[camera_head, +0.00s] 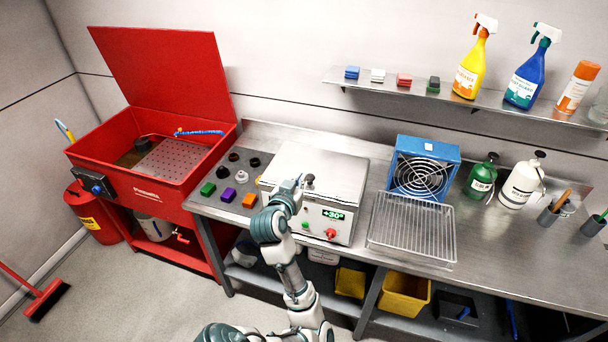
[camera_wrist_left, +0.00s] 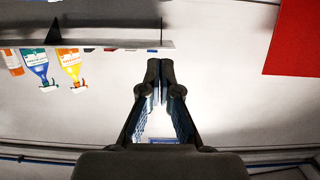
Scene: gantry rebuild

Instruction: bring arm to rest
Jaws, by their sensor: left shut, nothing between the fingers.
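My left arm (camera_head: 272,228) reaches up from the bottom middle in the head view. Its gripper (camera_head: 301,182) is in front of the white box with the temperature display (camera_head: 318,220), over its lid; whether it touches the lid I cannot tell. In the left wrist view the gripper's two fingers (camera_wrist_left: 160,78) meet at their tips, with nothing between them. My right gripper is in neither view.
A red wash basin (camera_head: 150,193) with a raised lid stands at left. A wire rack (camera_head: 412,228) and blue fan (camera_head: 423,170) are right of the box. Coloured blocks and knobs lie left of it. A wall shelf (camera_head: 450,95) holds spray bottles. The steel bench (camera_head: 500,240) is partly bare.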

